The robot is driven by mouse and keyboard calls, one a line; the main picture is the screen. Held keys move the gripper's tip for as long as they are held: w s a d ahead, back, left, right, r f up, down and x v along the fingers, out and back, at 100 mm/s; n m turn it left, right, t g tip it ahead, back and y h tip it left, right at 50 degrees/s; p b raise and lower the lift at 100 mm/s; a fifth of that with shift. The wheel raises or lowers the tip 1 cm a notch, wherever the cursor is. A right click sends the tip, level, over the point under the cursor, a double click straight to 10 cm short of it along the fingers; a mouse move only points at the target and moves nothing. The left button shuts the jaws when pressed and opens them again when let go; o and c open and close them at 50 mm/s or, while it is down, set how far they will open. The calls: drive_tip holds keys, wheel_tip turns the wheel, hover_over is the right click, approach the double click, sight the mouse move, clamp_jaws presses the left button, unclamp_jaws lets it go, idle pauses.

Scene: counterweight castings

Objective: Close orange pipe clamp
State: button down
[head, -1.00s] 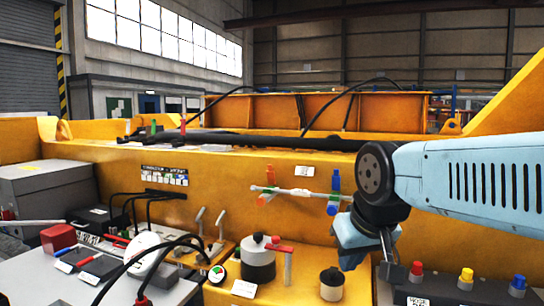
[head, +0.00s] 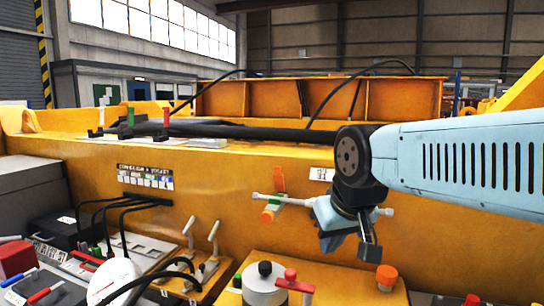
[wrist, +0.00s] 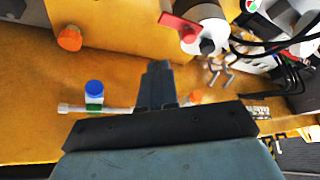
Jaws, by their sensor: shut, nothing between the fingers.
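The orange pipe clamp (head: 278,181) sits on the left part of a thin pale horizontal pipe (head: 388,212) along the yellow casting. Its orange lever stands upright above a green body, with an orange knob (head: 268,215) below. In the wrist view, only a bit of orange (wrist: 196,96) shows beside my fingers. My gripper (head: 369,248) is to the right of the orange clamp, apart from it, in front of the pipe's right part. Its fingers (wrist: 157,68) are shut and empty. The blue clamp (wrist: 94,89) is hidden behind my gripper in the head view.
A red-handled valve on a grey cylinder (head: 263,290) stands below the pipe. An orange cap (head: 387,277) is on the yellow surface to its right. Two metal levers (head: 213,235) and black cables (head: 90,208) lie to the left.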

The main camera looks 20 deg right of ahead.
wheel_tip(320, 180, up, 19)
drive_tip(key=m+g+y, duration=0.1)
drive_tip(key=m+g, duration=0.7)
drive_tip(key=m, duration=1.7)
hover_over(280, 173)
drive_tip(key=w+d, duration=0.2)
drive_tip(key=w, duration=0.2)
drive_tip(key=x, duration=1)
drive_tip(key=shift+a+f, duration=0.1)
drive_tip(key=shift+a, duration=0.05)
